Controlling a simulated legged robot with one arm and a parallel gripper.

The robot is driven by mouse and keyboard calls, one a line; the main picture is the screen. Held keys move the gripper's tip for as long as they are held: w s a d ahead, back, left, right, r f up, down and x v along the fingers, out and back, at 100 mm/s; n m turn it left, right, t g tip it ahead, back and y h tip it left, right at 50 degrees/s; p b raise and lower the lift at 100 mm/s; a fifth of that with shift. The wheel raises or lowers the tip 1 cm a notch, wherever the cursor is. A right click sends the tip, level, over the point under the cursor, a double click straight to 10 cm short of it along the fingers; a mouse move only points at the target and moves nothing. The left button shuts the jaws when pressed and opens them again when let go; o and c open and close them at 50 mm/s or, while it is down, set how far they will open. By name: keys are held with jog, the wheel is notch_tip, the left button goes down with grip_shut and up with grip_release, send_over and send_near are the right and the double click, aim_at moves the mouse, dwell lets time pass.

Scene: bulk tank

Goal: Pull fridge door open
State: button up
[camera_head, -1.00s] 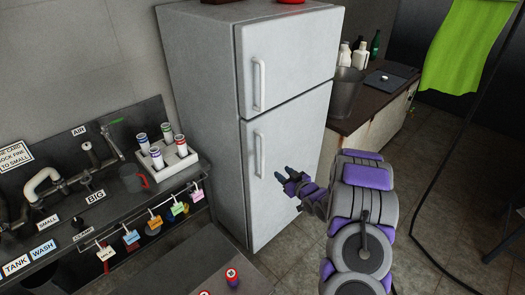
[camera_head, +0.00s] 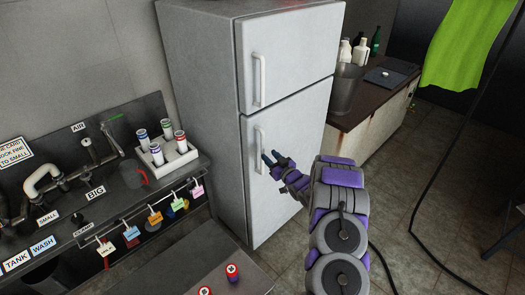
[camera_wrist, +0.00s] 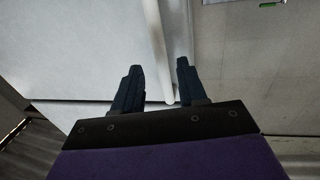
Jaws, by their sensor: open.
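The fridge (camera_head: 290,185) is a pale grey two-door unit against the wall, both doors shut. Its lower door has a white vertical handle (camera_head: 259,150), and the upper door has another (camera_head: 259,80). My gripper (camera_head: 269,158) is open in front of the lower door, with its dark fingertips close to the lower handle. In the wrist view the handle (camera_wrist: 158,50) runs down between the two fingers of my gripper (camera_wrist: 157,72), nearer the right one. I cannot tell whether a finger touches it.
A dark panel with pipes, a white rack of capped tubes (camera_head: 167,155) and hanging coloured tags is left of the fridge. A counter (camera_head: 362,112) with bottles and a grey bin stands to the right. Tiled floor is open at the right; a green cloth (camera_head: 462,45) hangs there.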

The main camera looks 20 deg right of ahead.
jog(key=w+a, duration=0.1)
jog(key=w, duration=0.5)
jog(key=shift+w+b, duration=0.25)
jog(key=shift+b, duration=0.15)
jog(key=shift+c, duration=0.4)
grip_shut()
